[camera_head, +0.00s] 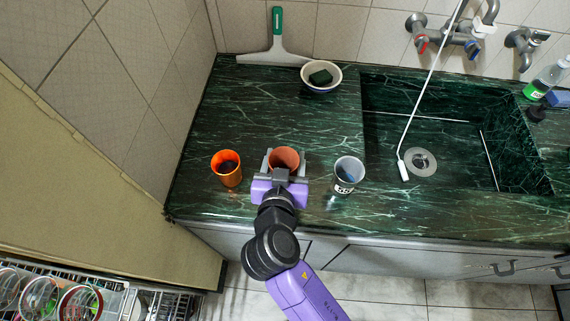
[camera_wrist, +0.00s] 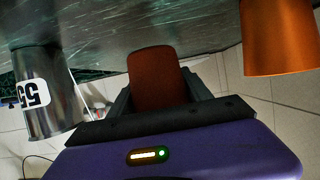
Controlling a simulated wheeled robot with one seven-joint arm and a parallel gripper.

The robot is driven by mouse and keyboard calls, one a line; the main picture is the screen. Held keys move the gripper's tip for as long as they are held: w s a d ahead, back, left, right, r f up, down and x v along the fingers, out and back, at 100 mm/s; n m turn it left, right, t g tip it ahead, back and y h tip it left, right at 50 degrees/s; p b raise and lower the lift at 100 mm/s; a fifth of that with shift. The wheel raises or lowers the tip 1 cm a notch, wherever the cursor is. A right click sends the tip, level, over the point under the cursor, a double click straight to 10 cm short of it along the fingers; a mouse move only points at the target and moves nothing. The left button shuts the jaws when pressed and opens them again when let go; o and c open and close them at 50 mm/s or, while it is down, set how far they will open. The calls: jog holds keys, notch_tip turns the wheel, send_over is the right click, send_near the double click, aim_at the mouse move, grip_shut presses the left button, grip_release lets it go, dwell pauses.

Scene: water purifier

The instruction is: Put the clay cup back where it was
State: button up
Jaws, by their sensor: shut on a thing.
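The clay cup (camera_head: 285,157) is reddish-brown and stands between the fingers of my gripper (camera_head: 286,163) over the front part of the green marble counter. In the wrist view the clay cup (camera_wrist: 155,79) sits between the two grey fingers of my gripper (camera_wrist: 160,95), which is shut on it. The cup looks upright in the head view. I cannot tell whether its base touches the counter; the gripper hides its lower front.
An orange cup (camera_head: 227,169) stands to the left and a grey metallic cup (camera_head: 347,175) to the right, both close to my gripper. A bowl with a dark sponge (camera_head: 321,78) and a squeegee (camera_head: 276,50) are at the back. The sink (camera_head: 450,130) lies right. The counter behind the cup is clear.

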jog(key=shift+f, duration=1.75)
jog(key=shift+f, duration=0.2)
jog(key=o, duration=1.6)
jog(key=shift+r, duration=0.1)
jog(key=shift+c, duration=0.2)
jog(key=shift+r, duration=0.1)
jog(key=b+v, duration=0.1)
jog(key=v, duration=1.1)
